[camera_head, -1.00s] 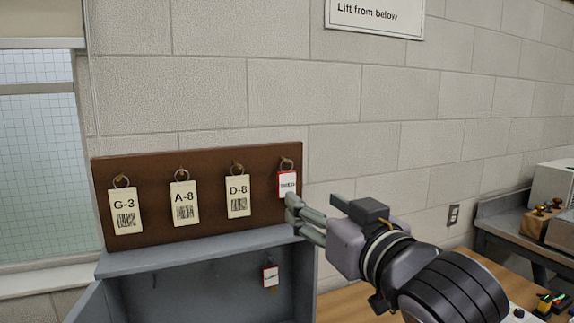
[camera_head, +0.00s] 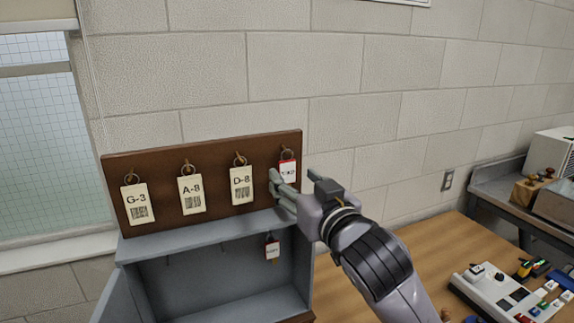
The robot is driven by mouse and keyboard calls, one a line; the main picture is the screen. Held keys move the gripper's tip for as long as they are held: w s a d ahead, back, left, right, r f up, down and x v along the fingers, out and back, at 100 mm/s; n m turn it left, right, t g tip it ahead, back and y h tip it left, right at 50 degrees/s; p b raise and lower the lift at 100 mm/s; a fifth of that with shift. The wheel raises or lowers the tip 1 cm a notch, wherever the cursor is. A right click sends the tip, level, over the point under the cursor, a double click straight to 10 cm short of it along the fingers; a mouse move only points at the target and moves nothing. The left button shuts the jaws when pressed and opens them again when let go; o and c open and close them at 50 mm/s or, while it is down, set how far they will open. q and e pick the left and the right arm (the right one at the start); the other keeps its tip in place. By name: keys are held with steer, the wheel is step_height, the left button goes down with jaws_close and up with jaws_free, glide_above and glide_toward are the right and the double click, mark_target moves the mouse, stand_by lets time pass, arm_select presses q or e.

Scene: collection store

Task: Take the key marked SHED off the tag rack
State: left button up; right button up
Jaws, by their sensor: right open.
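The brown tag rack (camera_head: 215,150) stands on top of a grey cabinet against the block wall. Its red-edged tag (camera_head: 289,168) hangs from the rightmost hook; its small print looked like SHED a second ago and is blurred now. No separate key can be made out on it. My right gripper (camera_head: 276,186) is open, its fingers pointing left, in front of the tag's lower part and partly hiding it. I cannot tell whether they touch. My left gripper is out of view.
Cream tags G-3 (camera_head: 137,204), A-8 (camera_head: 191,194) and D-8 (camera_head: 241,185) hang on the rack. D-8 is close left of my fingertips. The open grey cabinet (camera_head: 200,250) below holds another red-edged tag (camera_head: 272,250). A control panel (camera_head: 505,293) lies on the wooden table.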

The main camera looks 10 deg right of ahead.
mark_target(288, 171)
steer(key=shift+w+a+r+p, duration=0.15)
steer(key=shift+w+p, duration=0.05)
steer(key=shift+w, duration=0.4)
steer(key=shift+w+a+r+p, duration=0.1)
steer(key=shift+w+p, duration=0.05)
steer(key=shift+w, duration=0.4)
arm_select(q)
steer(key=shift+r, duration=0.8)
arm_select(e)
steer(key=shift+w+a+f, duration=0.1)
steer(key=shift+w+f, duration=0.05)
steer(key=shift+w, duration=0.25)
steer(key=shift+s, duration=0.1)
steer(key=c, duration=1)
steer(key=shift+c, duration=0.2)
